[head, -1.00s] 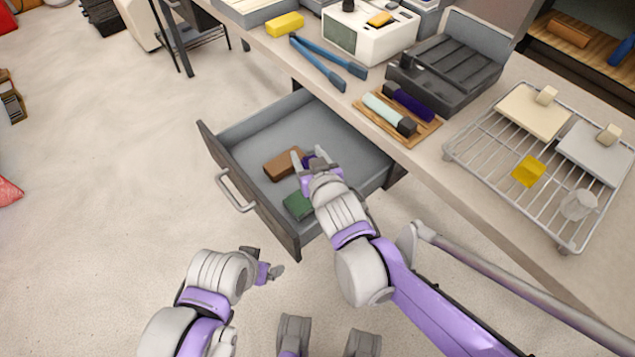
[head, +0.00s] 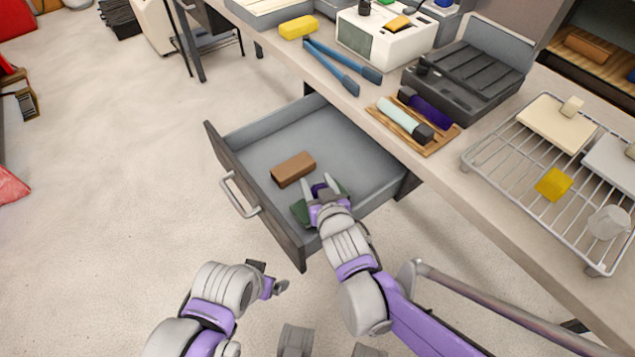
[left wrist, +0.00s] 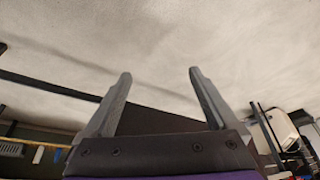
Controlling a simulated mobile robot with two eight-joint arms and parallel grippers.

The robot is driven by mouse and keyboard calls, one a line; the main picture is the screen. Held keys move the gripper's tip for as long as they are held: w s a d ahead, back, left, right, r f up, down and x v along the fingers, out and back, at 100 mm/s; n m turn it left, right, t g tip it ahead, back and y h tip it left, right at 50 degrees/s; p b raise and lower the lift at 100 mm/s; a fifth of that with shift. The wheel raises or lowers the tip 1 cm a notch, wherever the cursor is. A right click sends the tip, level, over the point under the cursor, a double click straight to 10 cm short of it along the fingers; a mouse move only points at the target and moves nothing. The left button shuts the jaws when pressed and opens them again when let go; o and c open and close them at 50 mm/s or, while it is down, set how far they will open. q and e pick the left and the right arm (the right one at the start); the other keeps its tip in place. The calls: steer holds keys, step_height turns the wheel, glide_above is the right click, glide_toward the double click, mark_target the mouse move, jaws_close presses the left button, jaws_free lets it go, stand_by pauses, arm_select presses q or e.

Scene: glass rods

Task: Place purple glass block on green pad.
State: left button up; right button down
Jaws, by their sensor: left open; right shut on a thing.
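The purple glass block (head: 320,190) is a small dark piece between the fingers of my right gripper (head: 318,184), which is shut on it inside the open drawer. The green pad (head: 301,212) lies on the drawer floor, and my right gripper and the block cover its middle. The block is over the pad in the head view; I cannot tell whether it touches it. My left gripper (head: 274,275) is open and empty, low in front of the drawer. Its spread fingers also show in the left wrist view (left wrist: 160,85).
A brown block (head: 293,169) lies in the drawer (head: 342,140) beside the pad. The drawer's right half is clear. On the counter are a wooden tray (head: 440,142) with a pale rod and a purple rod, blue tongs (head: 335,68), and a wire rack (head: 505,205).

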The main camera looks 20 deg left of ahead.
steer(key=shift+s+d+f, duration=0.1)
steer(key=shift+s+f, duration=0.15)
steer(key=shift+f, duration=0.25)
steer(key=shift+c, duration=1.1)
jaws_free()
steer(key=shift+f, duration=0.1)
steer(key=shift+d, duration=0.1)
steer(key=shift+w+r, duration=0.1)
steer(key=shift+r, duration=0.55)
steer(key=p+v, duration=0.3)
steer(key=v, duration=0.8)
steer(key=shift+s+r+p, duration=0.3)
steer(key=shift+p, duration=0.05)
